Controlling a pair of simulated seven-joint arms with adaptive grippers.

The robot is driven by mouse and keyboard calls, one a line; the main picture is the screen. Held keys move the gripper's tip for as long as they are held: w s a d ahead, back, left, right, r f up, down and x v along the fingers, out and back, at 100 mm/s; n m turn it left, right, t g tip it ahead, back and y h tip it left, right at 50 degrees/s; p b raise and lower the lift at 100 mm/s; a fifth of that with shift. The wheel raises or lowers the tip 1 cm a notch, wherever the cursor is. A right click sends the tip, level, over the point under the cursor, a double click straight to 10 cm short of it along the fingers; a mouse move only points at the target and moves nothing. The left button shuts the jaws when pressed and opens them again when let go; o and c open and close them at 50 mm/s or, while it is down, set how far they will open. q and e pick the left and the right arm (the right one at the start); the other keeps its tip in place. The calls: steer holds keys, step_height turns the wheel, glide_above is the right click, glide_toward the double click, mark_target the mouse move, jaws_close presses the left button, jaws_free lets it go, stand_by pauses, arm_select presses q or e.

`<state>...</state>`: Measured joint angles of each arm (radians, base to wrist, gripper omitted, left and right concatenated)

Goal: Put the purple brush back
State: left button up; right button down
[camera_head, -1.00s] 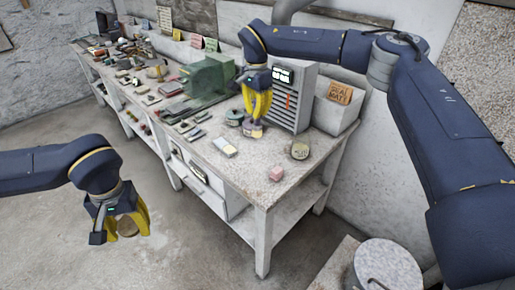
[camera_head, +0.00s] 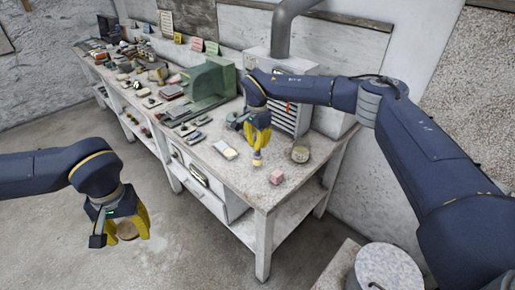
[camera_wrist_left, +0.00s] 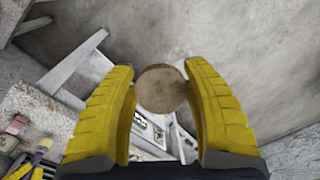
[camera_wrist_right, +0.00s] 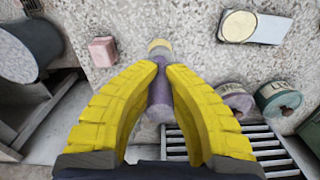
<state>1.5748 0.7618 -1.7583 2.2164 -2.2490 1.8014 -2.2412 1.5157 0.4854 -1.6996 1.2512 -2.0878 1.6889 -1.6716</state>
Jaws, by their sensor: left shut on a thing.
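The purple brush (camera_wrist_right: 159,100) is pinched between the fingertips of my right gripper (camera_wrist_right: 160,66). Its purple handle lies between the fingers and its pale yellowish end (camera_wrist_right: 159,47) points away from the wrist. In the head view my right gripper (camera_head: 257,146) is over the near part of the workbench (camera_head: 250,185), with the pale end just below the fingertips. I cannot tell whether it touches the bench top. My left gripper (camera_head: 127,225) is shut on a round brown disc (camera_wrist_left: 160,88), away from the bench over the floor.
Purple and green jars (camera_wrist_right: 235,98) (camera_wrist_right: 280,98) stand close to the right gripper.

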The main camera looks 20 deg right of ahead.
steer(key=shift+f, duration=1)
steer(key=shift+f, duration=0.15)
steer(key=c, duration=1.6)
jaws_free()
step_height(320, 180, up, 12)
steer(key=shift+r, duration=0.15)
